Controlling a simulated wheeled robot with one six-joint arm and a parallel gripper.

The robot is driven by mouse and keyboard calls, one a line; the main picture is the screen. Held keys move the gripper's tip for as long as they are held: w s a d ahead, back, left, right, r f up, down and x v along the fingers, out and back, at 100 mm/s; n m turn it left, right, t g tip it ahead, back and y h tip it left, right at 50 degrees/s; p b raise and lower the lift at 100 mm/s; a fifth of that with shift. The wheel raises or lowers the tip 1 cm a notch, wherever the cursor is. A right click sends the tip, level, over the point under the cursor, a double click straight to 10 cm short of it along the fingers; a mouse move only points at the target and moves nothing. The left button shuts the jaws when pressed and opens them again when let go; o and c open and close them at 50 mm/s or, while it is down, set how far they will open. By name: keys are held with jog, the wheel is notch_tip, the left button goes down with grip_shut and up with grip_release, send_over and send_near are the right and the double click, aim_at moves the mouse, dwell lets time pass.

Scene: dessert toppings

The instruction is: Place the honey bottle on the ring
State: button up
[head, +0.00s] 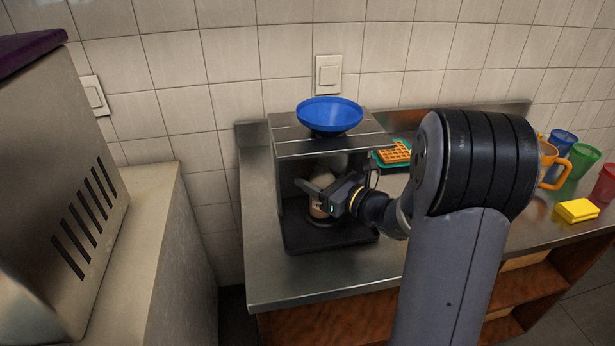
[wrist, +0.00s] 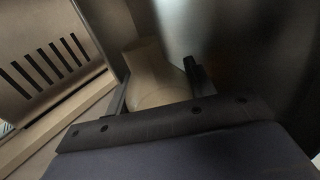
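The honey bottle (head: 318,208), tan and mostly hidden by my gripper, is upright inside the open-fronted metal stand. In the wrist view the pale bottle (wrist: 158,75) fills the space between my two fingers, which lie against its sides. My gripper (head: 325,190) reaches into the stand from the right and is shut on the bottle. A dark round shape, which looks like the ring (head: 325,240), shows at the bottle's foot on the stand's black base (head: 335,244). I cannot tell whether the bottle touches it.
The stand's top (head: 290,148) roofs over my gripper and carries a blue bowl (head: 329,115). An orange waffle (head: 393,152) lies behind on a green tray. Coloured cups and a yellow sponge (head: 577,210) stand at the right. A slotted metal appliance (head: 60,190) is at the left.

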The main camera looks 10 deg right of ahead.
jog(key=shift+s+d+f, duration=0.25)
jog(key=shift+s+f, duration=0.05)
jog(key=shift+f, duration=0.25)
jog(key=shift+c, duration=0.4)
jog(key=shift+s+d+r, duration=0.15)
jog(key=shift+s+d, duration=0.05)
jog(key=shift+w+a, duration=0.1)
jog(key=shift+a, duration=0.05)
jog(key=shift+f, duration=0.2)
jog(key=o, duration=0.8)
jog(key=shift+c, duration=0.2)
jog(key=o, duration=0.4)
